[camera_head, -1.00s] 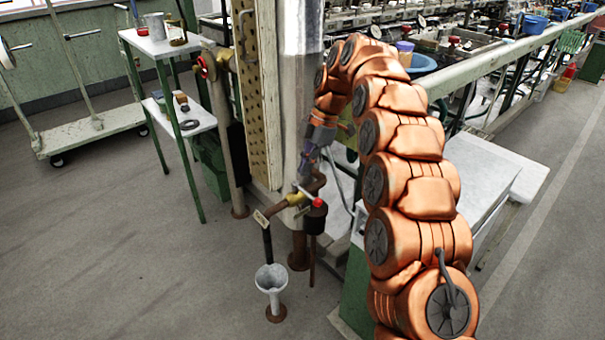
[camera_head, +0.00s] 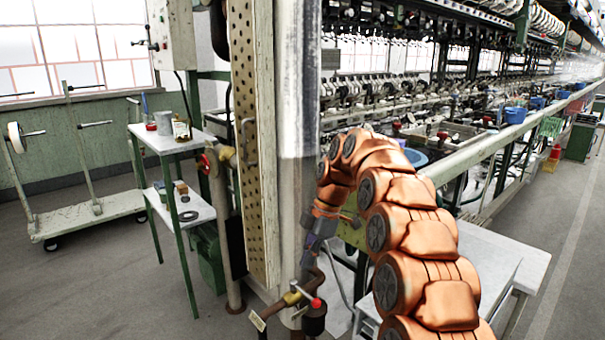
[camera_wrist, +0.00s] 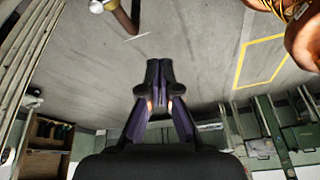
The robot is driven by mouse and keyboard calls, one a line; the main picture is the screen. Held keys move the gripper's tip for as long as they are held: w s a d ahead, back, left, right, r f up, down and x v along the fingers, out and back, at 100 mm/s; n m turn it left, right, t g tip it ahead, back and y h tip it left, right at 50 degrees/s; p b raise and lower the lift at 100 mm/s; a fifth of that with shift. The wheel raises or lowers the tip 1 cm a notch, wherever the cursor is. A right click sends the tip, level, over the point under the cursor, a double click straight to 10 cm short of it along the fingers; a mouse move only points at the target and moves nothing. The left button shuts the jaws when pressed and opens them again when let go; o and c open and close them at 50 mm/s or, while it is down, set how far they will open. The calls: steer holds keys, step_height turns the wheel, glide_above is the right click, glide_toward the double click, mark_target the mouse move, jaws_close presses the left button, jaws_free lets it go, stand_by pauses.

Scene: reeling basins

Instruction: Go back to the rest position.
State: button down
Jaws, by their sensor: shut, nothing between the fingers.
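My gripper (camera_wrist: 158,75) shows in the wrist view with its dark fingers shut together and nothing between them. In that view it hangs over bare grey floor. In the head view my copper-coloured arm bends over and its end (camera_head: 308,255) points down, just right of the pale column and near a red-handled valve. The fingertips are hard to make out in the head view.
A red-handled valve (camera_head: 315,302) on brown pipes stands close below my gripper. A perforated column (camera_head: 255,150) stands behind it. A green-legged side table (camera_head: 170,140) and a trolley (camera_head: 85,217) are at left. A white bench (camera_head: 500,262) is at right. Open floor lies at left.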

steer(key=s+d+r+m+h+p, duration=0.1)
steer(key=s+d+r+m+p, duration=0.4)
steer(key=s+r, duration=0.4)
steer(key=s+d+r+m+p, duration=0.3)
steer(key=s+r+m+p, duration=0.2)
steer(key=s+r+p, duration=0.4)
steer(key=s+d+r+m+p, duration=0.1)
steer(key=s+d+m+p, duration=0.2)
steer(key=s, duration=0.5)
steer(key=s+d+m+h+p, duration=0.1)
steer(key=s+d+m+p, duration=0.2)
steer(key=s, duration=0.5)
steer(key=s+d+r+m+h+p, duration=0.1)
steer(key=s+d+m+p, duration=0.1)
steer(key=s+m+p, duration=0.2)
steer(key=s+m, duration=0.2)
steer(key=s, duration=0.2)
steer(key=shift+s+d+r, duration=0.35)
steer(key=shift+d, duration=0.05)
